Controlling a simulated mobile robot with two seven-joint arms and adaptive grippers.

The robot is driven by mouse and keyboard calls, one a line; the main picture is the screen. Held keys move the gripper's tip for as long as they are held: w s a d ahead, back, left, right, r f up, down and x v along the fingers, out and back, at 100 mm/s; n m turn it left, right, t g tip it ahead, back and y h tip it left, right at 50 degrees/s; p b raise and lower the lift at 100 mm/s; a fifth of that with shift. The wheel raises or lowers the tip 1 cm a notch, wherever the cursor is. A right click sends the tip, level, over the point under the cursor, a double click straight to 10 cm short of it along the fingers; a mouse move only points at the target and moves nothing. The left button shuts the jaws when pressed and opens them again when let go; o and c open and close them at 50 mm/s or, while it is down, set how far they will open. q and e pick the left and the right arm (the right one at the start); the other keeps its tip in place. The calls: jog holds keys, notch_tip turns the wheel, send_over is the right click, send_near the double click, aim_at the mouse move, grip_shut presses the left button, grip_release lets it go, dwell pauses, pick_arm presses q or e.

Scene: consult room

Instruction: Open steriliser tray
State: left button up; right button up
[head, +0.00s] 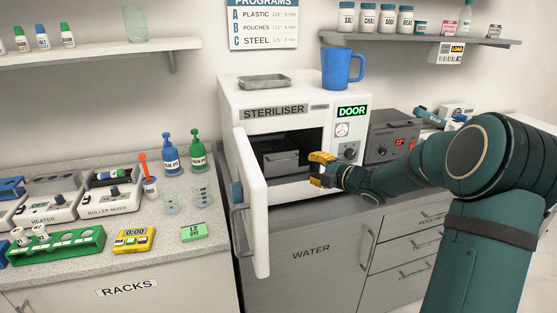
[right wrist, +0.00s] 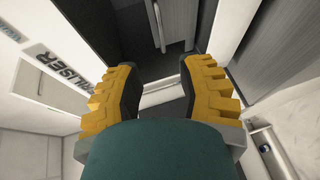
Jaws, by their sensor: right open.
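The white steriliser (head: 231,100) stands on the counter with its door (head: 249,200) swung open toward me on the left. Inside its dark chamber sits a grey metal tray (head: 283,160) with a raised front. My right gripper (head: 320,170) has yellow fingers and is at the right side of the chamber opening, to the right of the tray and apart from it. In the right wrist view its two fingers (right wrist: 158,85) are spread with nothing between them. The steriliser's lettering shows at the left of that view. My left gripper is not in view.
A blue mug (head: 341,70) and a shallow metal dish (head: 264,81) stand on top of the steriliser. A grey device (head: 392,141) stands close on its right. Bottles (head: 196,150), a green rack (head: 55,246) and a yellow timer (head: 134,240) occupy the left counter.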

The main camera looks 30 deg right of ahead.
aim_at(286, 159)
jog(key=x, duration=1.3)
jog(key=shift+a+b, duration=0.15)
jog(key=shift+b, duration=0.15)
grip_shut()
